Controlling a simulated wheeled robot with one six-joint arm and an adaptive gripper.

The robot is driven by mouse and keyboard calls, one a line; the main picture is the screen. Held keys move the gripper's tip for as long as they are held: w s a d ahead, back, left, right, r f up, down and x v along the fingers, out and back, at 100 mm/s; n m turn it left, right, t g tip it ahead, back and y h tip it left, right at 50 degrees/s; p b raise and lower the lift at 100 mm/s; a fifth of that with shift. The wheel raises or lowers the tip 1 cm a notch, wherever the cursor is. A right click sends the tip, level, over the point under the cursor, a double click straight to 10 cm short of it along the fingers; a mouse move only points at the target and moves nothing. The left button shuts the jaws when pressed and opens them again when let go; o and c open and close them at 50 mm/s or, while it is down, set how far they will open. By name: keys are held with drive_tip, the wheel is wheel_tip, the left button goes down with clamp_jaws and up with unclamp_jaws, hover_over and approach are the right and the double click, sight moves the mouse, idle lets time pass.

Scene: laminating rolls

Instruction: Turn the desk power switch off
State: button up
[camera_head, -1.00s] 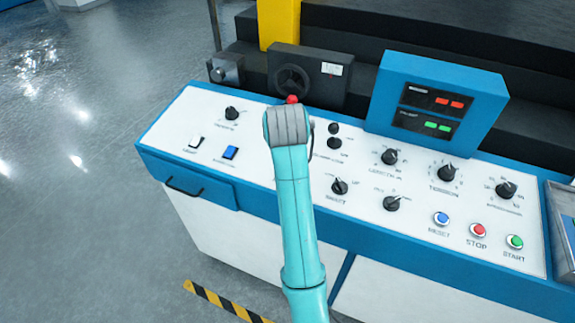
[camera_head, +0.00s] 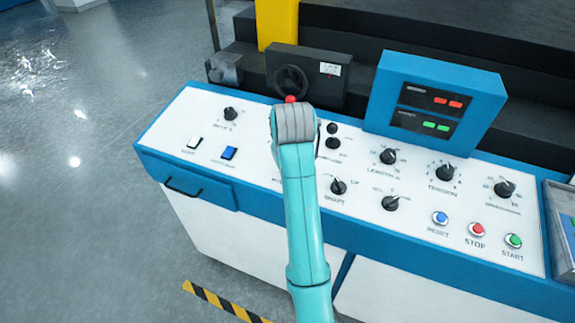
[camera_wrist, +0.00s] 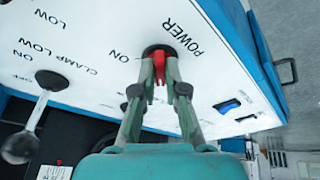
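The power switch is a short red lever (camera_wrist: 159,66) on a round black base. It shows in the wrist view beside the printed words POWER and ON. My gripper (camera_wrist: 160,62) has its two fingertips close in on both sides of the red lever, with the lever between them. In the head view my arm's end (camera_head: 294,124) hangs over the white control panel (camera_head: 262,125) and hides the fingers and the switch base. A red tip (camera_head: 290,99) shows just behind it; I cannot tell if it belongs to the switch.
A lever with a black ball (camera_wrist: 18,148) stands beside my gripper. A blue rocker (camera_head: 229,153) and a white rocker (camera_head: 195,142) lie left of my arm. Knobs, a blue display box (camera_head: 435,110) and coloured buttons stand right. A handwheel (camera_head: 291,80) is behind.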

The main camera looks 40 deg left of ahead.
drive_tip(key=o, duration=0.4)
drive_tip(key=shift+f, duration=0.5)
drive_tip(key=shift+r, duration=0.25)
